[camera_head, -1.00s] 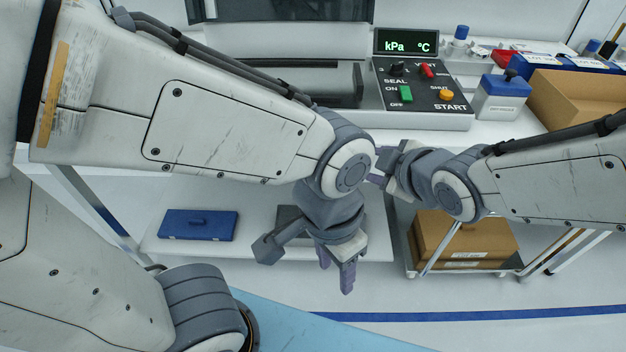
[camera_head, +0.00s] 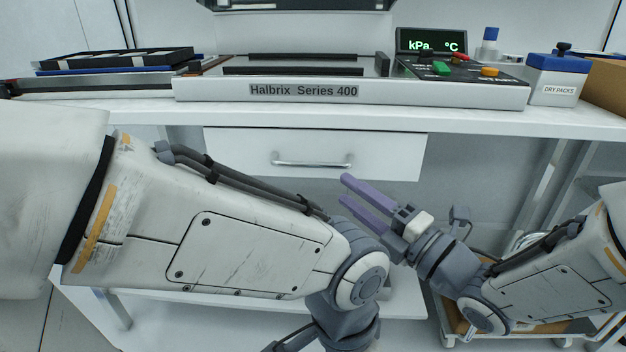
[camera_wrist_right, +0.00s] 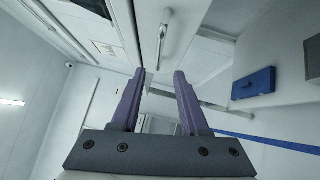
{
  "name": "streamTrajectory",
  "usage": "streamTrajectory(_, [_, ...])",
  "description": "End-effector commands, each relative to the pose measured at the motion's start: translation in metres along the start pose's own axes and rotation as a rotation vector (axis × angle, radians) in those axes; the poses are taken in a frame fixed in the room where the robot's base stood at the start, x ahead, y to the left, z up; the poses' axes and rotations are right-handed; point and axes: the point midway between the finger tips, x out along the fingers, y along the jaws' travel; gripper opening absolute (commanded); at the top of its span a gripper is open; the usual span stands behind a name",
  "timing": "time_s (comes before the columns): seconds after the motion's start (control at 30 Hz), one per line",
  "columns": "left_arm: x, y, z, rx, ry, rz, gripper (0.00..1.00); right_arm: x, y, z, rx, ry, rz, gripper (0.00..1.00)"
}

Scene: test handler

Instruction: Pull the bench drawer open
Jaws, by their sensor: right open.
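The white bench drawer (camera_head: 240,155) is closed under the bench top, with a silver bar handle (camera_head: 312,163) across its front. In the right wrist view the drawer (camera_wrist_right: 180,20) and its handle (camera_wrist_right: 162,38) show beyond the fingertips. My right gripper (camera_head: 345,188) is open, with purple fingers pointing toward the drawer, to the right of and a little below the handle. In the right wrist view its fingers (camera_wrist_right: 160,75) are apart with nothing between them. My left arm crosses the lower left; its gripper is cut off at the bottom edge of the head view.
A dry packs jar (camera_head: 557,80) stands at the right. In the right wrist view a blue case (camera_wrist_right: 254,83) lies on the lower shelf.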

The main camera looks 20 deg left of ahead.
Motion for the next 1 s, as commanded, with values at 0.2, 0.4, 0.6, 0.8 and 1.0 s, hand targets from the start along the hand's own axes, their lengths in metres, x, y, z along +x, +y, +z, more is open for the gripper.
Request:
streamTrajectory(0.2, [-0.031,0.002,-0.002,0.0,0.001,0.0,0.5,0.017,0.008,0.001,0.006,0.003,-0.003,0.45])
streamTrajectory(0.4, [-0.034,0.003,-0.002,0.0,0.001,0.0,0.5,0.049,0.001,-0.001,-0.002,0.003,0.004,0.45])
streamTrajectory(0.6, [-0.031,0.002,-0.002,0.0,0.0,0.0,0.5,0.084,0.0,-0.001,0.0,0.0,0.001,0.45])
streamTrajectory(0.8, [-0.029,0.002,-0.002,0.0,0.0,0.0,0.5,0.1,0.001,0.0,0.001,-0.001,-0.001,0.45])
streamTrajectory(1.0, [-0.029,0.002,-0.002,0.0,0.0,0.0,0.5,0.103,0.001,0.0,0.002,-0.002,-0.002,0.45])
